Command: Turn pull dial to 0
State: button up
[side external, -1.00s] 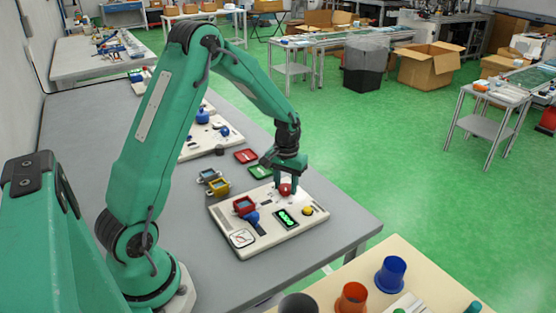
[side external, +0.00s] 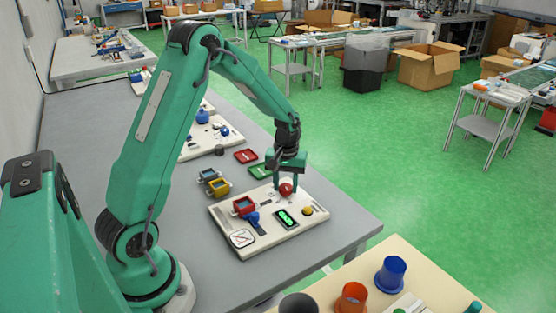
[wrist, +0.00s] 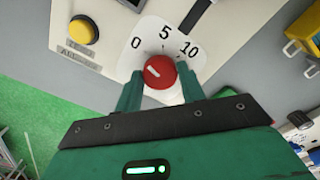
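The red pull dial (wrist: 159,71) sits on a white scale plate marked 0, 5 and 10. The white line on its face points to the upper left in the wrist view, toward the 0 side (wrist: 136,42). My gripper (wrist: 159,84) has one finger on each side of the dial and appears shut on it. In the side view my gripper (side external: 286,186) is pointed down over the dial (side external: 286,190) on the pale panel (side external: 235,215). The far side of the dial and the exact finger contact are hidden.
A yellow button (wrist: 83,30) is beside the dial, also in the side view (side external: 307,211).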

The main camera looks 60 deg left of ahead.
aim_at(286, 188)
jog(key=o, duration=0.4)
jog(key=shift+c, duration=0.2)
jog(key=shift+r, duration=3.95)
jog(key=s+d+r+m+t, duration=0.35)
jog(key=s+d+r, duration=0.45)
jog(key=r, duration=0.3)
jog(key=s+d+r+m+t, duration=0.1)
jog(key=s+d+m, duration=0.1)
jog(key=s, duration=0.4)
jog(key=s+d+r+m+t, duration=0.1)
jog(key=s+d+m, duration=0.2)
jog(key=s, duration=0.3)
jog(key=shift+s+d+r+m, duration=0.2)
jog(key=shift+d+r+m, duration=0.15)
jog(key=shift+d+r, duration=0.05)
